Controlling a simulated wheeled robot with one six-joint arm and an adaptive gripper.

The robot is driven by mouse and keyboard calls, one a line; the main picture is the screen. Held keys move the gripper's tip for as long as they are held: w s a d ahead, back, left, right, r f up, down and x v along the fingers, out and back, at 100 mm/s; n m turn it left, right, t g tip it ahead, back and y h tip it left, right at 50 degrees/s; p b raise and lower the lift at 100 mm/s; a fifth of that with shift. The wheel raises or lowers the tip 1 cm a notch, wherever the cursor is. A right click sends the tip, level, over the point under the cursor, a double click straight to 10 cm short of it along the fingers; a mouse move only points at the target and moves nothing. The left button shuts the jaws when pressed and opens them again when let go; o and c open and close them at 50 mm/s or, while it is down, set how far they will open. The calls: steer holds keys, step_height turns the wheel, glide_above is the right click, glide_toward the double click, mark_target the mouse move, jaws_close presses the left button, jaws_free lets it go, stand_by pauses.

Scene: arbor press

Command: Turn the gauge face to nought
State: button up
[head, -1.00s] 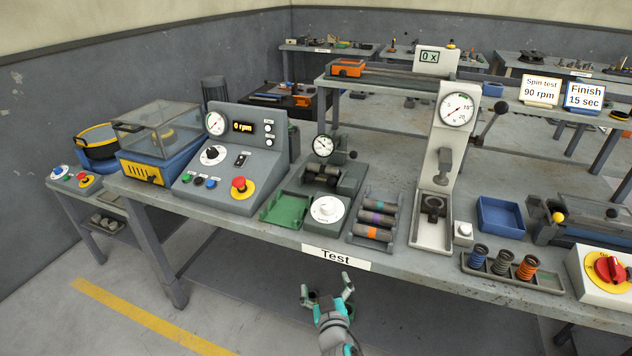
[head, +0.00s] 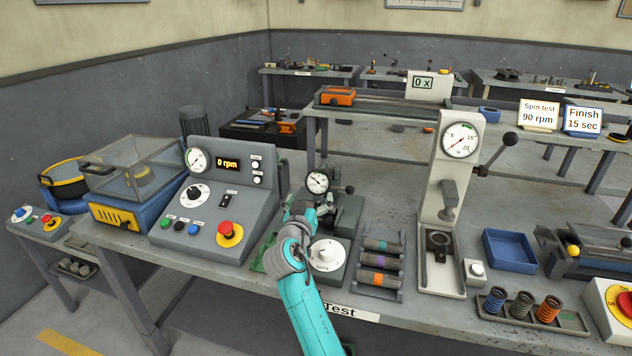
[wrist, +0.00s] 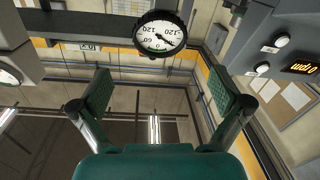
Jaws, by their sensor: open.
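The small dial gauge (head: 317,182) has a white face and black rim and stands upright on a grey-green fixture (head: 345,215). In the wrist view the gauge (wrist: 160,33) appears upside down at top centre, with numbers such as 60 and 120 and a dark needle off the zero mark. My gripper (head: 300,207) is just in front of and below the gauge in the head view, its fingers partly hidden by my own arm. In the wrist view its two green-padded fingers (wrist: 160,88) are wide apart and empty, with the gauge beyond them and not touched.
The control console (head: 232,205) stands left, a rack of banded cylinders (head: 380,262) right, and the tall press (head: 455,180) further right. A green tray (head: 264,254) is partly behind my arm.

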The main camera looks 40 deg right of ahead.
mark_target(317, 182)
steer(key=x, duration=0.9)
steer(key=c, duration=1.1)
